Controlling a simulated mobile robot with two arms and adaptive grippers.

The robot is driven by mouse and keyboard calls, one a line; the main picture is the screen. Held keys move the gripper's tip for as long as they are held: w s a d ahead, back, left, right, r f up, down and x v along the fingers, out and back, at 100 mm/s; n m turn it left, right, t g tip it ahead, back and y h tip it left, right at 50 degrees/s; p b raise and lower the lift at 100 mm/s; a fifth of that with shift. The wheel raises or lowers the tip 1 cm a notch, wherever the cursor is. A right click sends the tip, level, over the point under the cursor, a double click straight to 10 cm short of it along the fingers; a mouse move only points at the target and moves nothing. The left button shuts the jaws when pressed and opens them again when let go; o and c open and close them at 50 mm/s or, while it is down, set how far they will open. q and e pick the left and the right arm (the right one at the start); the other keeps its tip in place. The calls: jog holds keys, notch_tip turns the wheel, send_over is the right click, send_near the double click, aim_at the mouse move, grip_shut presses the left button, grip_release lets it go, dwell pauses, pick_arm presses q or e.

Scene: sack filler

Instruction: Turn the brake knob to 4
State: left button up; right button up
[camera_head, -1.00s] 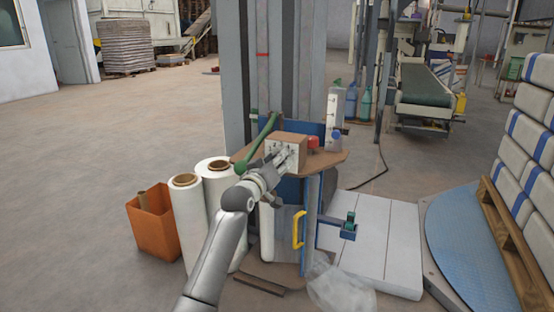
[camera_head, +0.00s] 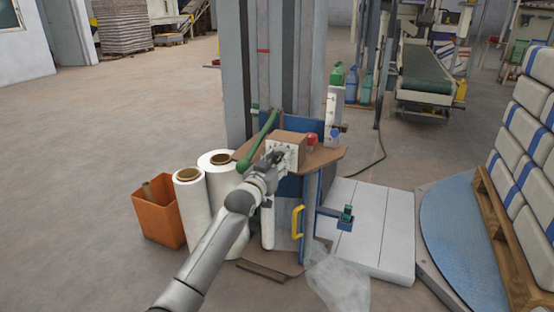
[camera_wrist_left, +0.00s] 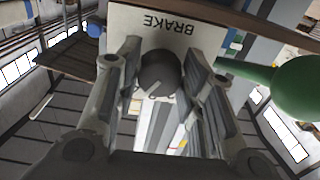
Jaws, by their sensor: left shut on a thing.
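The brake knob (camera_wrist_left: 158,72) is a dark round knob on a white panel (camera_wrist_left: 205,40) marked BRAKE, which appears upside down in the left wrist view. A pale line on the knob points down and left there. The numbers are too small or hidden to read. The two fingers of my left gripper (camera_wrist_left: 157,60) stand on either side of the knob and are shut on it. In the head view, my left gripper (camera_head: 272,163) is at the white front of the brown-topped box (camera_head: 290,137) and hides the knob. My right gripper is not in view.
A green lever (camera_head: 262,138) rises just left of the box. It is close to my fingers in the left wrist view (camera_wrist_left: 290,85). A red knob (camera_head: 312,139) is at the right. White film rolls (camera_head: 190,215) and an orange bin (camera_head: 160,217) stand at the left.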

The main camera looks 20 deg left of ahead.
pick_arm(q)
jog(key=shift+f, duration=0.1)
jog(key=o, duration=1)
jog(key=shift+o, duration=0.2)
jog(key=shift+s, duration=0.1)
jog(key=s, duration=1.2)
